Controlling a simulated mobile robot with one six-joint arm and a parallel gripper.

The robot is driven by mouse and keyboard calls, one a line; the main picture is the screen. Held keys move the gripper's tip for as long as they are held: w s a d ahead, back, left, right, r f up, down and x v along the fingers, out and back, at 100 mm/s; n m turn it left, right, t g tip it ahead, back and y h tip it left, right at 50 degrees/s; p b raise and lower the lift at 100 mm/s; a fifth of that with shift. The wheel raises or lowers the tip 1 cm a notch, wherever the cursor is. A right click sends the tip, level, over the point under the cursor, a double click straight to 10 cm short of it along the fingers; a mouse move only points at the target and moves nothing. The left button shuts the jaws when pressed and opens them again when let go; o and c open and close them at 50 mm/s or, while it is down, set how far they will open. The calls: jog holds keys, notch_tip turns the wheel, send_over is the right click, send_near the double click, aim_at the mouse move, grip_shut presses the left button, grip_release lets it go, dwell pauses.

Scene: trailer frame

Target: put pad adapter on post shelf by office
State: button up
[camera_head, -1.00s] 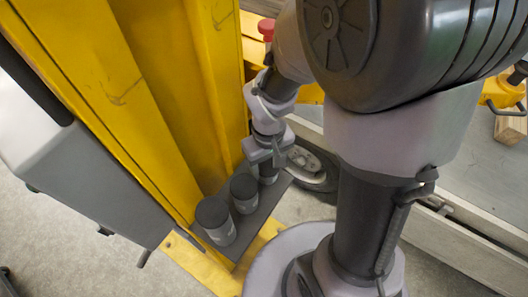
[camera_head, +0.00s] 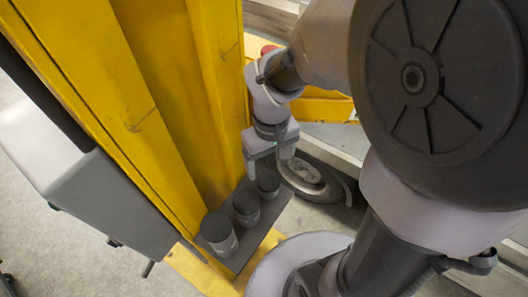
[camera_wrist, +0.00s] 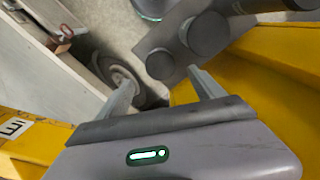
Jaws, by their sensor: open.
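Three dark-capped cylinders stand upright in a row on a dark grey post shelf (camera_head: 272,222) at the foot of the yellow post. The far, smallest cylinder (camera_head: 268,184) is nearest my gripper and I take it as the pad adapter; it also shows in the wrist view (camera_wrist: 160,63). The middle cylinder (camera_head: 246,207) and the near, largest cylinder (camera_head: 218,234) stand beside it. My gripper (camera_head: 268,165) is open just above the far cylinder, its fingers apart and holding nothing. In the wrist view the fingers (camera_wrist: 162,95) spread either side, clear of the cap.
The yellow post (camera_head: 160,90) rises left of the shelf. A grey box (camera_head: 65,165) is on its far left side. A wheel (camera_head: 310,180) lies on the floor right of the shelf. A grey trailer side (camera_wrist: 40,70) runs at left in the wrist view.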

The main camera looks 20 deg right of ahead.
jog(key=s+a+r+m+t+y, duration=0.1)
jog(key=s+a+r+m+t, duration=0.2)
jog(key=r, duration=0.4)
jog(key=s+a+r+m+t+y, duration=0.1)
jog(key=s+r+m+t, duration=0.25)
jog(key=r, duration=0.45)
jog(key=shift+n+g, duration=0.25)
jog(key=shift+g, duration=0.1)
jog(key=f+b, duration=0.9)
jog(key=s+f+b, duration=0.1)
jog(key=f+b, duration=0.3)
jog(key=f, duration=0.1)
jog(key=shift+f+b, duration=0.2)
jog(key=shift+b, duration=0.2)
jog(key=shift+r+p, duration=0.55)
jog(key=shift+r, duration=0.05)
